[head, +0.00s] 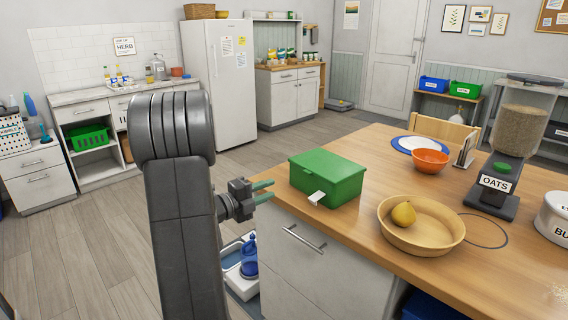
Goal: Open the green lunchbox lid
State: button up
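The green lunchbox (335,188) sits on the near left part of the wooden table. Its green lid (328,166) is down on the box. A small white tab (317,198) sticks out at its front, near the table edge. My gripper (267,191) is left of the lunchbox, apart from it, just off the table's left edge. Its two teal fingers are apart with nothing between them, and they point right toward the box.
A wooden bowl (421,244) with a pear (403,214) stands right of the lunchbox. Behind are an orange bowl (430,161), a blue-rimmed plate (412,144) and an oats dispenser (517,132). A drawer handle (303,239) juts out below the tabletop.

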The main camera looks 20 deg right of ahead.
aim_at(306, 173)
jog(key=x, duration=1.3)
jog(key=shift+w+d, duration=0.25)
jog(key=shift+d, duration=0.1)
grip_shut()
